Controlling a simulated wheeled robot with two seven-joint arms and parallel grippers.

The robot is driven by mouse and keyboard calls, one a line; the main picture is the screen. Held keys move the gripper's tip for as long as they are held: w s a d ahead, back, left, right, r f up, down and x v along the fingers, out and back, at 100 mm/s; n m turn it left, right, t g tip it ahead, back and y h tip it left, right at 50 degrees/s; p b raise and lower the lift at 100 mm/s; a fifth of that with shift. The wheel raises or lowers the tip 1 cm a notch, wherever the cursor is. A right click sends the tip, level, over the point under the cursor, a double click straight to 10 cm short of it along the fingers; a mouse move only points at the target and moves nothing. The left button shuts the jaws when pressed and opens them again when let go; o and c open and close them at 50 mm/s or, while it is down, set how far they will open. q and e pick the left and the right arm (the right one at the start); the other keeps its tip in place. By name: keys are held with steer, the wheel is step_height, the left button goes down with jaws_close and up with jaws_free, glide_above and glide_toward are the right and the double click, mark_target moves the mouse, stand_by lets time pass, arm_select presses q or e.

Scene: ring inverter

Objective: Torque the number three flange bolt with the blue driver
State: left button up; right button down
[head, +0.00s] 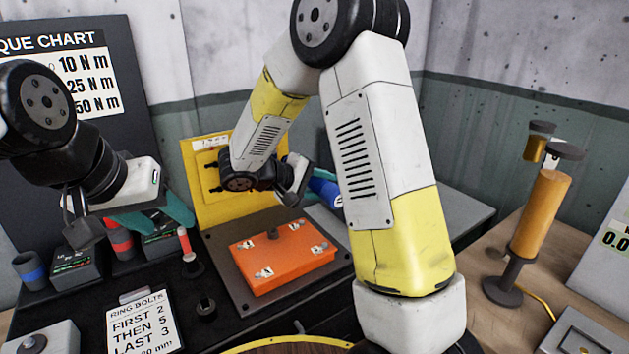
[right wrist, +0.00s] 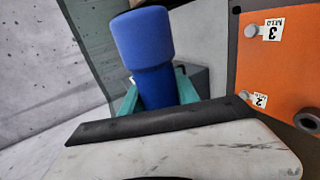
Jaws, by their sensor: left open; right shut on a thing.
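The blue driver (right wrist: 150,60) is a thick blue cylinder held between the teal fingers of my right gripper (right wrist: 158,98). In the head view the driver (head: 326,190) shows partly behind my right arm, beyond the orange flange block (head: 280,262). The number three bolt (right wrist: 251,31) sits on the orange face beside its "3" label in the right wrist view, right of the driver and apart from it. A bolt labelled 2 (right wrist: 245,95) is below it. My left gripper (head: 160,219) is open above the left side of the bench, its teal fingers apart and empty.
Dark holders with a blue band (head: 30,272) and red bands (head: 120,240) stand at left. A yellow panel (head: 215,205) rises behind the block. An orange cylinder stand (head: 540,215) is at right.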

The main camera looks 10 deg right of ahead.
steer(key=shift+r, duration=0.1)
steer(key=w+a, duration=0.2)
steer(key=w, duration=0.3)
steer(key=shift+w+a, duration=0.15)
steer(key=shift+w, duration=0.25)
steer(key=shift+w+a, duration=0.25)
steer(key=shift+w, duration=0.25)
steer(key=shift+w+a, duration=0.2)
steer(key=shift+w, duration=0.25)
stand_by(1.7)
